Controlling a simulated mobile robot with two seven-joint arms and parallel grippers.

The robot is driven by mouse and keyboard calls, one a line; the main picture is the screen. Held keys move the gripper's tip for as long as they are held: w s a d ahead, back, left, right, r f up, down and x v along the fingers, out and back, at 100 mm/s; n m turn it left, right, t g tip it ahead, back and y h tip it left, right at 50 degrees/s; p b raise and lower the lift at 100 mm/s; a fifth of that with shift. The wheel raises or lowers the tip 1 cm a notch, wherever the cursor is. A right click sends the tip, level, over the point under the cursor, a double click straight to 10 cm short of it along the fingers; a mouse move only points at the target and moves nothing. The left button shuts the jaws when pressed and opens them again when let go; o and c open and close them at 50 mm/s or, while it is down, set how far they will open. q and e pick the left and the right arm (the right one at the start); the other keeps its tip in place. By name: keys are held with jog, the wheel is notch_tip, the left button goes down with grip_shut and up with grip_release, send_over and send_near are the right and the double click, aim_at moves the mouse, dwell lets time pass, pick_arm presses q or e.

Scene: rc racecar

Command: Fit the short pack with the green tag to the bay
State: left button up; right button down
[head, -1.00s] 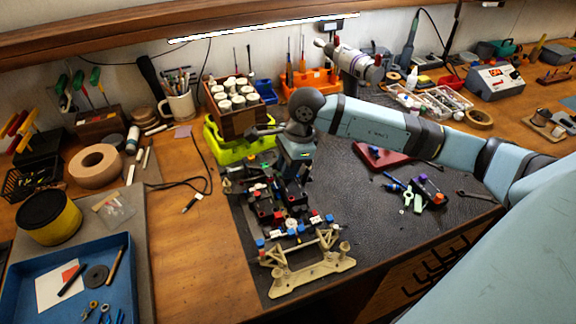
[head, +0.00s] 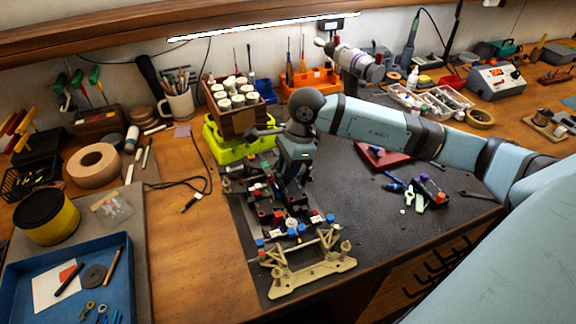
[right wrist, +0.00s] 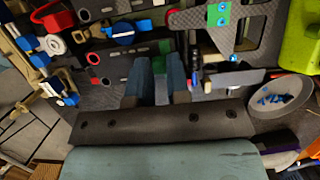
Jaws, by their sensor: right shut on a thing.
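The car chassis (head: 291,229), dark with red, blue and white fittings, lies on the black mat, its beige bumper end toward the front edge. My right gripper (head: 293,172) points down over the chassis's far half. In the right wrist view its two blue-grey fingers (right wrist: 160,82) are shut on a dark, narrow piece, which I take to be the short pack. The bay lies beneath the gripper and is mostly hidden, so I cannot tell how deep the pack sits. My left gripper is out of view.
A second pack (head: 430,190) with purple and orange ends lies on the mat to the right, near green clips. A dark red tray (head: 383,157) is behind it. A yellow-green case (head: 226,146) stands close behind the chassis, below a wooden box (head: 237,117) of white jars.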

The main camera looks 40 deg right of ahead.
jog(key=shift+f+b, duration=0.7)
jog(key=shift+f, duration=0.2)
jog(key=c, duration=1)
grip_release()
jog(key=v, duration=1.3)
jog(key=shift+r, duration=0.45)
